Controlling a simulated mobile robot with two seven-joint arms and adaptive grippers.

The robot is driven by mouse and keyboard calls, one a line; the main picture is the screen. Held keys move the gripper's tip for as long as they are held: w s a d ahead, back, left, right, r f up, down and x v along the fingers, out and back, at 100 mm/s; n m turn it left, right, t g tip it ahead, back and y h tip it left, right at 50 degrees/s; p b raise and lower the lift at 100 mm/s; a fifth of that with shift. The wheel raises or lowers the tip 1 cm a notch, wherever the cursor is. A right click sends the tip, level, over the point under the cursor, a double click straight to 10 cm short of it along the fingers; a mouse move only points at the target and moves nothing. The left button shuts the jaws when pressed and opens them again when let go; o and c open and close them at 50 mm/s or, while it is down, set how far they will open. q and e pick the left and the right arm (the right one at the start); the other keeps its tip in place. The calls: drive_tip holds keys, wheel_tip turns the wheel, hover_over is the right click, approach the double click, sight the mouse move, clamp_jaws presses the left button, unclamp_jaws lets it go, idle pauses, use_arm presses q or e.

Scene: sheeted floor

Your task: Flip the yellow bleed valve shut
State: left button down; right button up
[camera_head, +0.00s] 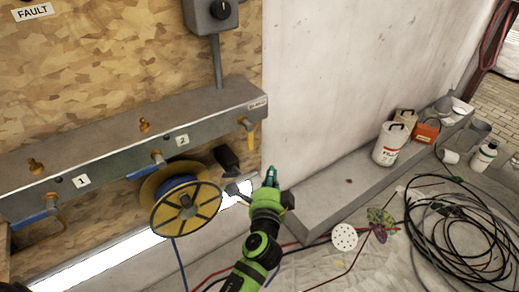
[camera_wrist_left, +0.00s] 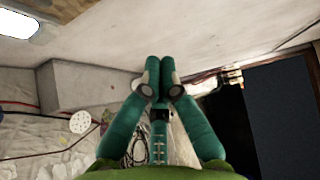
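The yellow bleed valve (camera_head: 251,137) is at the right end of the grey manifold (camera_head: 110,140) on the wood-panel wall, with a brass body on top and its yellow handle hanging down. My left gripper (camera_head: 271,174) is below and right of the yellow handle, apart from it, pointing up in the head view. In the left wrist view its teal fingers (camera_wrist_left: 160,66) come together at the tips with nothing between them. The valve does not show in the left wrist view. My right gripper is in neither view.
Blue valve handles (camera_head: 140,171) lie sideways under the manifold. A yellow cable reel (camera_head: 203,199) and a dark hanging tool (camera_head: 227,160) are left of my gripper. A concrete ledge (camera_head: 335,196) with filler containers (camera_head: 388,146) runs right. Black cables (camera_head: 455,222) lie on the floor.

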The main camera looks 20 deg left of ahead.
use_arm(q)
drive_tip(key=r, duration=0.3)
drive_tip(key=shift+a+r+t, duration=0.3)
drive_tip(key=shift+t, duration=0.1)
drive_tip(key=shift+w, duration=0.15)
drive_tip(key=x, duration=1)
drive_tip(key=s+a+p, duration=0.2)
drive_tip(key=s, duration=0.1)
drive_tip(key=shift+s+a+p, duration=0.2)
drive_tip(key=shift+a+p, duration=0.2)
